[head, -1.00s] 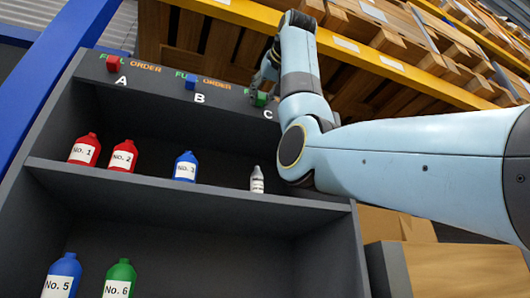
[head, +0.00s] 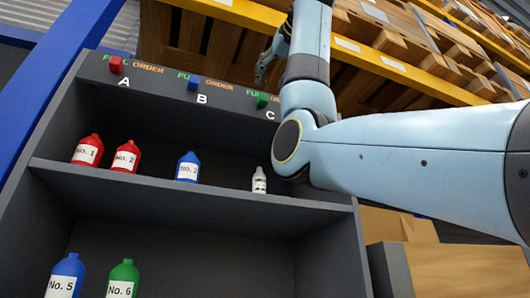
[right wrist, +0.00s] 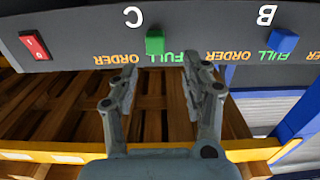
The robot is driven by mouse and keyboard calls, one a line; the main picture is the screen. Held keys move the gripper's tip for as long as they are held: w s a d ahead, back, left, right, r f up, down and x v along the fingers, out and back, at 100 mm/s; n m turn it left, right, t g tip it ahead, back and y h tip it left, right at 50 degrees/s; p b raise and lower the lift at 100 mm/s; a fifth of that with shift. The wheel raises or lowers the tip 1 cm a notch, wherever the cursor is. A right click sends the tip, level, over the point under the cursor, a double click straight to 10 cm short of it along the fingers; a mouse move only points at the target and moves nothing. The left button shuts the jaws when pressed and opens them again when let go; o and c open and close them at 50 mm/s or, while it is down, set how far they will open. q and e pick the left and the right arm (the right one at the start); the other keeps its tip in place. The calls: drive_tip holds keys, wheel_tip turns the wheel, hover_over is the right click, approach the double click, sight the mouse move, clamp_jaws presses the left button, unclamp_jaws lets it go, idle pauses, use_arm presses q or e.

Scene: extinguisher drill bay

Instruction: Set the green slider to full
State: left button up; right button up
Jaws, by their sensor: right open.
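The green slider (head: 262,100) is a small block on the shelf's dark top panel, beside the letter C. In the upside-down right wrist view the green slider (right wrist: 155,42) sits near the meeting of the words FULL and ORDER. My right gripper (head: 266,66) is above the panel, apart from the slider. In the right wrist view its two fingers (right wrist: 160,65) are spread and empty, with the slider just beyond the gap between their tips. My left gripper is not in view.
A red slider (head: 115,65) and a blue slider (head: 193,84) sit by A and B. A red switch (right wrist: 35,45) is beyond C. Numbered bottles, such as blue No. 5 (head: 66,272), stand on the shelves. Yellow-beamed pallet racking (right wrist: 60,153) is behind.

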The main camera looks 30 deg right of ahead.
drive_tip(key=v, duration=0.4)
drive_tip(key=shift+s+a, duration=0.1)
drive_tip(key=shift+s, duration=0.3)
